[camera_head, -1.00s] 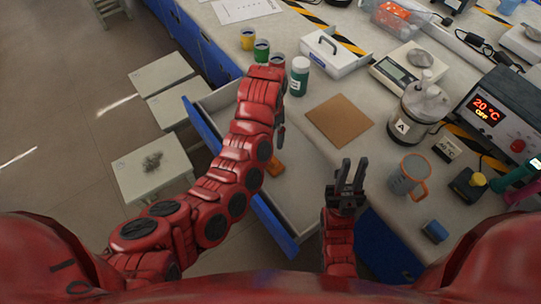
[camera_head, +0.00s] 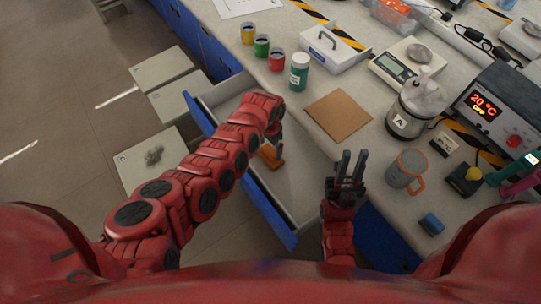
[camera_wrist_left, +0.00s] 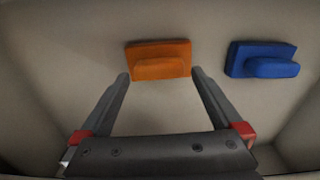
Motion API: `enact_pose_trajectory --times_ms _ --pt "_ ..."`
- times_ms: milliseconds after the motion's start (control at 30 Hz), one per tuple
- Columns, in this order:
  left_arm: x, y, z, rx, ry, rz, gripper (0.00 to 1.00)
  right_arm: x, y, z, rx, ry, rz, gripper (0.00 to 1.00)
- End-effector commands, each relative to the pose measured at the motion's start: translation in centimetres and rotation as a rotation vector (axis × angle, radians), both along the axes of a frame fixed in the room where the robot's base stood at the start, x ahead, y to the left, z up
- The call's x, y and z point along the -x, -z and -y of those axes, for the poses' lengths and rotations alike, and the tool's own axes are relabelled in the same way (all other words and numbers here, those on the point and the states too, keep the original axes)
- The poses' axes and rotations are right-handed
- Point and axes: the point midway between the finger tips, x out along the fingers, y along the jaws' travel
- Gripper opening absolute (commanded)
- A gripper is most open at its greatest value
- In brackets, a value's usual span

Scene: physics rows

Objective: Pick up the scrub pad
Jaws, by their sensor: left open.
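An orange pad with a raised grip (camera_wrist_left: 160,62) lies on the drawer floor; part of it also shows in the head view (camera_head: 270,156). A blue pad of similar shape (camera_wrist_left: 264,62) lies to its right in the left wrist view. I cannot tell by name which is the scrub pad. My left gripper (camera_wrist_left: 160,76) is open and empty, its fingertips on either side of the orange pad's near edge. In the head view my left gripper (camera_head: 276,134) is mostly hidden by its arm. My right gripper (camera_head: 351,156) is open and empty near the bench edge.
The blue-fronted open drawer (camera_head: 283,226) has walls around both pads. Several paint cups (camera_head: 262,47) stand behind.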

Motion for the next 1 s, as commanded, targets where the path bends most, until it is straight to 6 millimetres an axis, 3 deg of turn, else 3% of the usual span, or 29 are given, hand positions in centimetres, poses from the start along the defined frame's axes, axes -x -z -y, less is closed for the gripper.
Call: enact_pose_trajectory --times_ms 233,533,900,1000 --pt "0.0 3.1 0.1 -0.002 0.003 -0.002 1.00 0.0 1.4 0.0 0.000 0.000 0.000 0.26" --pt "0.0 3.3 0.1 0.001 0.001 -0.001 1.00 0.0 1.3 0.0 0.000 0.000 0.000 0.26" --pt "0.0 3.3 0.1 0.001 0.001 -0.001 0.35 0.0 1.4 0.0 0.000 0.000 0.000 0.26" --pt "0.0 3.3 0.1 0.001 0.001 -0.001 0.32 0.0 1.4 0.0 0.000 0.000 0.000 0.26"
